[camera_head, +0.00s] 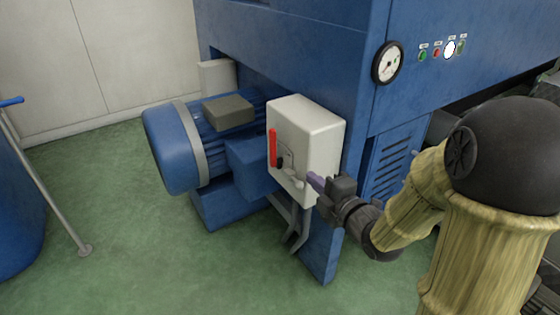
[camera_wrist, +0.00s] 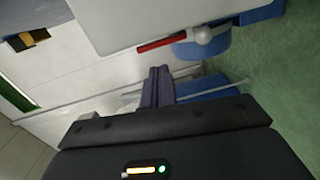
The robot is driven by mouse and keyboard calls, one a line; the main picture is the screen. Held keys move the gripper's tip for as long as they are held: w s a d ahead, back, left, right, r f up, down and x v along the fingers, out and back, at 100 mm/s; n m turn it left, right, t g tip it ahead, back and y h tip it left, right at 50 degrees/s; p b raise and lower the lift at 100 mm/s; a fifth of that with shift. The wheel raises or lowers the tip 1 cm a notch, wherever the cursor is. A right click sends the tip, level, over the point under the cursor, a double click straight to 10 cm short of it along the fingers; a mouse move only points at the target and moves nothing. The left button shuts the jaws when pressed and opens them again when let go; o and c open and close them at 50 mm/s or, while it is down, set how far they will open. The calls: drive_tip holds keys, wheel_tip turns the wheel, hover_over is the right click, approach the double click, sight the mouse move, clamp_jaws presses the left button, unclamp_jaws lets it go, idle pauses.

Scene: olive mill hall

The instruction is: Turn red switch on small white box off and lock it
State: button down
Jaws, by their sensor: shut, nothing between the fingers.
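The small white box (camera_head: 322,132) is mounted on the blue machine. Its red switch handle (camera_head: 272,147) stands upright on the front face. A grey plate (camera_head: 288,156) and a small pale part (camera_head: 297,183) sit right of and below the handle; their details are too small to tell. My gripper (camera_head: 314,180) is shut and empty at the box's lower right front. Its purple fingers (camera_wrist: 158,72) show together in the wrist view; contact cannot be told.
A blue motor (camera_head: 172,148) stands left of the box. Grey conduits (camera_head: 291,222) run down below it. A gauge (camera_head: 388,63) and several panel buttons sit at upper right. The green floor (camera_head: 120,215) between is clear.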

drive_tip(key=shift+s+a+r+n+y, duration=0.2)
drive_tip(key=shift+a+r+n+y, duration=0.15)
drive_tip(key=shift+n, duration=0.25)
drive_tip(key=p, duration=0.6)
approach(274, 145)
drive_tip(key=x, duration=0.7)
drive_tip(key=shift+f, duration=0.1)
